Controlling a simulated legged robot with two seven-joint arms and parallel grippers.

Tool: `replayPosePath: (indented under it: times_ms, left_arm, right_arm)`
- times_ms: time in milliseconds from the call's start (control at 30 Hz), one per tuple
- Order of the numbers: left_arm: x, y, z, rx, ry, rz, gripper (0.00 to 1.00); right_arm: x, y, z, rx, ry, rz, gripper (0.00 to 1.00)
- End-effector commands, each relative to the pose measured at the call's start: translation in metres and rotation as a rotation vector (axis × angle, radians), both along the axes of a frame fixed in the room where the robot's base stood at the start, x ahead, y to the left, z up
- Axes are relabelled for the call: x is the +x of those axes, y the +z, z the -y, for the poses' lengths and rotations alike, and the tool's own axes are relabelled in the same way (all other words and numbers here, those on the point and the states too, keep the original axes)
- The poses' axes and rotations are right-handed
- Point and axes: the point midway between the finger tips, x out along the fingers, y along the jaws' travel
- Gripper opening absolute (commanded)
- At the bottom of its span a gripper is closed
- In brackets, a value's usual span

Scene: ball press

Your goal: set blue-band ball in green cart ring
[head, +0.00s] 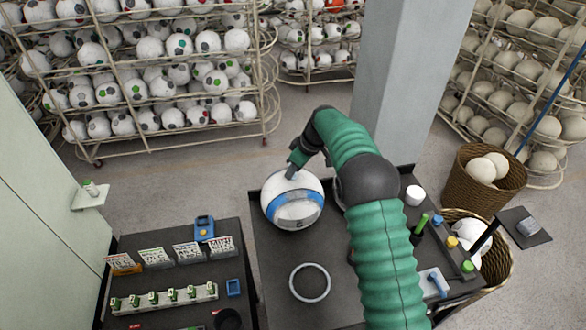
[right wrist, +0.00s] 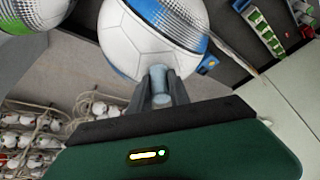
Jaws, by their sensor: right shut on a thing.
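The white ball with a blue band (head: 293,200) is at the back left corner of the dark cart top (head: 275,255). My right gripper (head: 291,172) is at its upper back side, shut on it. My left gripper is out of view.
A green-patterned ball (right wrist: 30,15) shows in the right wrist view. My right arm hides part of the cart. A white cup (head: 414,195) and small coloured items stand at its right. A second dark table (head: 185,245) with cards is left. Wicker baskets (head: 468,195) stand right.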

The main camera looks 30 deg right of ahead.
Motion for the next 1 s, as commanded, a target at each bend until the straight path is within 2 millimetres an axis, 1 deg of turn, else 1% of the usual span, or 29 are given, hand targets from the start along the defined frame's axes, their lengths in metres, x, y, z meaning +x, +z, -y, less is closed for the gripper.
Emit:
replayPosePath:
  times_ms: [67, 100, 233, 267, 500, 600, 667, 767, 900, 1000]
  left_arm:
    - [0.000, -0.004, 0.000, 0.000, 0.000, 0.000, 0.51]
    - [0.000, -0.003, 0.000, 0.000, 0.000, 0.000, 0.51]
    - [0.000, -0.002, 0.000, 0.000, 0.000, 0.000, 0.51]
    - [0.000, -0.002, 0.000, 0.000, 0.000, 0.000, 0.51]
    - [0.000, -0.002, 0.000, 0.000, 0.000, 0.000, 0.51]
    - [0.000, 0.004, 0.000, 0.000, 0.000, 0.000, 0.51]
    - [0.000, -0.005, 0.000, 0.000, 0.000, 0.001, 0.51]
    - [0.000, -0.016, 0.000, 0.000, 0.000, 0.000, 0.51]
    - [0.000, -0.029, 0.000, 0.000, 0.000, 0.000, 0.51]
    - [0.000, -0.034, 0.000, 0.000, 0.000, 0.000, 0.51]
  right_arm:
    - [0.001, -0.003, 0.000, 0.000, 0.000, 0.002, 0.00]
    - [0.000, -0.003, 0.000, 0.000, 0.000, 0.000, 0.25]
    - [0.001, -0.003, 0.000, 0.000, 0.000, 0.000, 0.42]
    - [0.001, -0.003, 0.000, 0.000, 0.000, 0.000, 0.45]
    - [0.001, -0.003, 0.000, 0.000, 0.000, 0.000, 0.45]
    - [0.001, 0.004, 0.000, 0.000, 0.000, 0.000, 0.45]
    - [-0.001, 0.007, 0.002, -0.001, -0.001, 0.003, 0.45]
    - [-0.009, 0.024, 0.007, -0.002, -0.002, 0.006, 0.45]
    - [-0.022, 0.060, 0.015, -0.003, -0.002, 0.006, 0.45]
    - [-0.030, 0.083, 0.019, -0.002, -0.002, 0.004, 0.45]
